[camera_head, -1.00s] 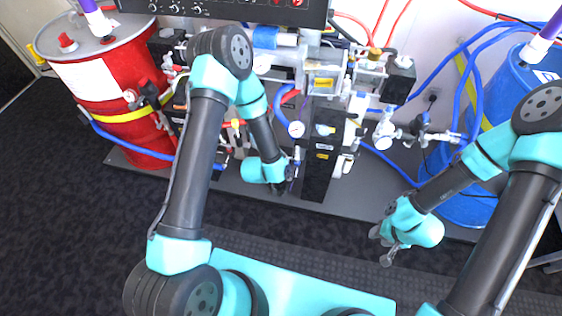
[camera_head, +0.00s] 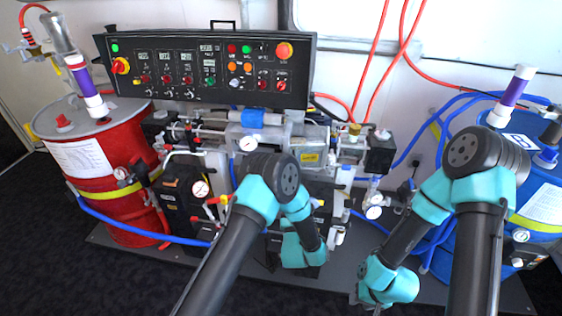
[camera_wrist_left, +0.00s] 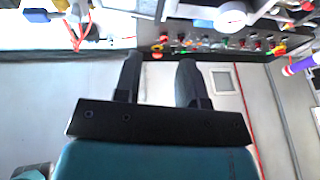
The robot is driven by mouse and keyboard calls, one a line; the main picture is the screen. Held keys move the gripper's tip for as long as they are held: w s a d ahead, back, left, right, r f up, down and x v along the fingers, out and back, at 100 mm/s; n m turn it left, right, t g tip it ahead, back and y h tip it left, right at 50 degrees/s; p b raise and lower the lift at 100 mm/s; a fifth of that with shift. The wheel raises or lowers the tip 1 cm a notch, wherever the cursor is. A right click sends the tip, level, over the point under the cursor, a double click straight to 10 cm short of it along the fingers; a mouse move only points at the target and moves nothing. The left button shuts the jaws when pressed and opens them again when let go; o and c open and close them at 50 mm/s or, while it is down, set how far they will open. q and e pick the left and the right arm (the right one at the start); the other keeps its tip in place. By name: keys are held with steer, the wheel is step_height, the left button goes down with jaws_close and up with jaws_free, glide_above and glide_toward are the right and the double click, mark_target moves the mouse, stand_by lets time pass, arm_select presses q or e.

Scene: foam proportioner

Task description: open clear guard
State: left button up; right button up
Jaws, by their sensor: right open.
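I cannot make out a clear guard for certain in any view. The proportioner (camera_head: 250,140), with its pump parts, gauges and hoses, stands behind my arms in the head view, and my left arm covers part of its middle. My left gripper (camera_wrist_left: 160,65) shows in the left wrist view with its two dark fingers apart and nothing between them. In the head view its fingers are mostly hidden near the machine's lower front. My right gripper (camera_head: 367,300) is open and empty, low in front of the machine's right side.
A black control panel (camera_head: 210,65) with buttons and knobs is above the machine. A red drum (camera_head: 120,190) stands at left and a blue drum (camera_head: 540,185) at right. Blue hoses (camera_head: 415,140) run beside the blue drum. Dark floor (camera_head: 40,250) is clear at lower left.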

mark_target(306, 157)
arm_select(q)
steer(key=shift+s+d+r+t+y, duration=0.2)
steer(key=shift+s+r+t+y, duration=0.1)
steer(key=shift+r+y, duration=0.1)
steer(key=shift+w, duration=0.15)
steer(key=x, duration=1.7)
steer(key=shift+w, duration=0.1)
steer(key=shift+c, duration=0.2)
steer(key=shift+d, duration=0.1)
jaws_close()
